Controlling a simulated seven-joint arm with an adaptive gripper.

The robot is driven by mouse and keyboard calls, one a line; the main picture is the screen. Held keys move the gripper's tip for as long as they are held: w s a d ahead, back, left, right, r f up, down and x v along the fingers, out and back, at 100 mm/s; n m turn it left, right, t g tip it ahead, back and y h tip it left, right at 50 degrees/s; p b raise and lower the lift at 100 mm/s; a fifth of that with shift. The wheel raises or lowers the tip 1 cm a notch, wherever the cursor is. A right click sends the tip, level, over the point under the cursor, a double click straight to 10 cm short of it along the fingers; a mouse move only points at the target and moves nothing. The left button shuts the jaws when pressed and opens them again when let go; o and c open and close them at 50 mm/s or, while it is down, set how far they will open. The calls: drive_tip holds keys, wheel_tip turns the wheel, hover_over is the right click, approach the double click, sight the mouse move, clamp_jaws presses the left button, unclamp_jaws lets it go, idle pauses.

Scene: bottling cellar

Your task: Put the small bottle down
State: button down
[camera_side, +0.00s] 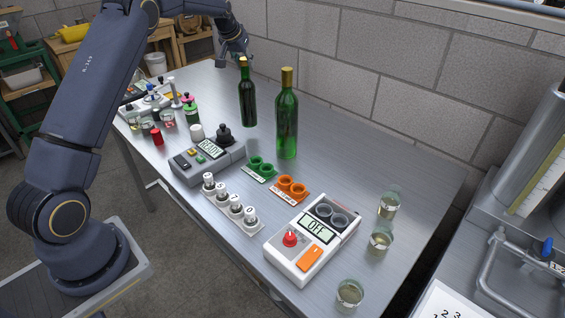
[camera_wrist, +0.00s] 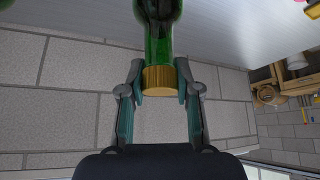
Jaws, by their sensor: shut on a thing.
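The small bottle (camera_side: 248,104), dark green with a gold cap, is upright toward the back of the steel table (camera_side: 375,165). My gripper (camera_side: 244,60) is at its top, with the fingers around the gold cap. In the wrist view, the small bottle (camera_wrist: 158,32) runs up from between the two fingertips of my gripper (camera_wrist: 161,82), which is shut on its capped end. I cannot tell whether its base touches the table. A taller green bottle (camera_side: 287,125) with a gold cap stands to its right.
In front are a grey device (camera_side: 207,160) reading READY, green cups (camera_side: 260,167), orange cups (camera_side: 291,186) and a white device (camera_side: 312,240) reading OFF. Several small glasses (camera_side: 381,239) stand at the right. A block wall (camera_side: 400,70) runs behind. Bare table lies around the small bottle's base.

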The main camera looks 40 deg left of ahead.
sight(247, 73)
drive_tip(key=shift+w+a+f, duration=0.15)
drive_tip(key=shift+w+f, duration=0.15)
drive_tip(key=shift+w, duration=0.1)
drive_tip(key=shift+w+f, duration=0.15)
drive_tip(key=shift+f, duration=1.75)
drive_tip(key=c, duration=0.8)
unclamp_jaws()
drive_tip(key=shift+f, duration=0.1)
